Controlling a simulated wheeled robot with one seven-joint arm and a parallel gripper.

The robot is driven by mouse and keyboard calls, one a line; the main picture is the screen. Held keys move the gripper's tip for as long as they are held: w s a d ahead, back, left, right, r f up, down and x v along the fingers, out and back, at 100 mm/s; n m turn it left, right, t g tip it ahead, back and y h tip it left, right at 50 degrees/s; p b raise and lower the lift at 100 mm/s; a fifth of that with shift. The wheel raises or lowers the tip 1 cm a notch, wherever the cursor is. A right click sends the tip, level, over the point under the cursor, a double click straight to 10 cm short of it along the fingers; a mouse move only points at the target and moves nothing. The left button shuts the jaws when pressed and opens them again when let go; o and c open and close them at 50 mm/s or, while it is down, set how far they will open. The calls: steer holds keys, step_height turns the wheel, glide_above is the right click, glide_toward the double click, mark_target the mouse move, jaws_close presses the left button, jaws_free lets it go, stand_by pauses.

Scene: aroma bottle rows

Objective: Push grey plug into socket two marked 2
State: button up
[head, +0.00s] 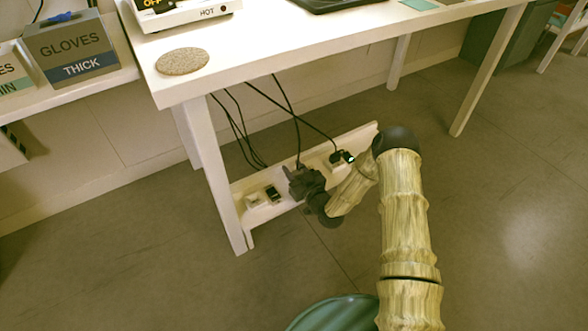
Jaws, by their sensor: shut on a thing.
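My gripper (304,183) is low beneath the table, at the white socket board (358,139). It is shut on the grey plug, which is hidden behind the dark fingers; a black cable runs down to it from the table. I cannot tell whether the plug touches a socket. To the left of my gripper, the board carries a pale socket (253,200) and a darker unit (272,193). To the right, a black plug (337,158) sits at the board beside a small pale-and-dark piece. The socket numbers are too small to read.
The white table (250,75) stands over the board, with a table leg (213,175) close at its left. Black cables (237,125) hang behind. A cork mat (182,61) and a hot plate (185,12) are on top. The floor (500,190) at right is clear.

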steer(key=shift+f, duration=0.2)
steer(key=o, duration=1.1)
steer(key=shift+s, duration=0.1)
steer(key=p+v, duration=0.8)
steer(key=v, duration=0.9)
steer(key=shift+s+d, duration=0.1)
steer(key=shift+d, duration=0.05)
